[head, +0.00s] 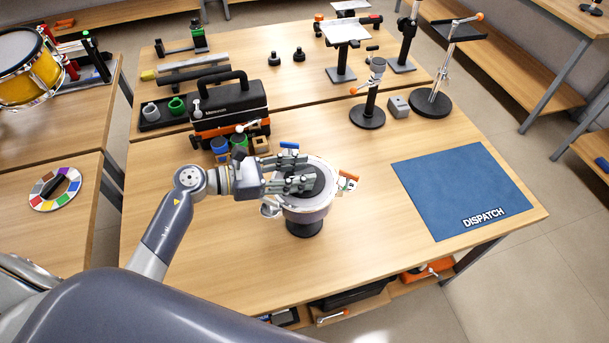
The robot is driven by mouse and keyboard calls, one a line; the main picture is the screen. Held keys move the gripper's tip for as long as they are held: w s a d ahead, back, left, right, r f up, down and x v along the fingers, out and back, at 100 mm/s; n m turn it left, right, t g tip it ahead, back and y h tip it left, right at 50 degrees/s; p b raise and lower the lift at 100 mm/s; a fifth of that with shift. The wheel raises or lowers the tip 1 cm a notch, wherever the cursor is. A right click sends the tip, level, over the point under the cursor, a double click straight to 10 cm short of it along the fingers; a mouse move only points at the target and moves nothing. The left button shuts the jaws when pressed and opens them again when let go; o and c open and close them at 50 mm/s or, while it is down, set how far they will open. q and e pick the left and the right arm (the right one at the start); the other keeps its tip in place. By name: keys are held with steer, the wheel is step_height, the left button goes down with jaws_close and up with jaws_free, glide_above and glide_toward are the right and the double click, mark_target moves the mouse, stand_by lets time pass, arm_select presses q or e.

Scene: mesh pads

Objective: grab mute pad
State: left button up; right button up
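A round pale practice pad (325,204) with a metal rim stands on a short black base near the front middle of the table. A dark disc (321,188), which looks like the mute pad, lies on its top face. My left gripper (309,171) comes in from the left over this disc. Its fingers look spread apart, and they cover part of the disc. I cannot tell whether the fingertips touch it. A blue tab and an orange tab show at the rim. My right gripper is not in view.
A blue mat marked DISPATCH (455,180) lies at the right of the table. A black and orange toolbox (228,103) and small cups stand behind my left gripper. Several stands rise at the back right. The table between the pad and the mat is clear.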

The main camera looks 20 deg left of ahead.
arm_select(q)
jaws_close()
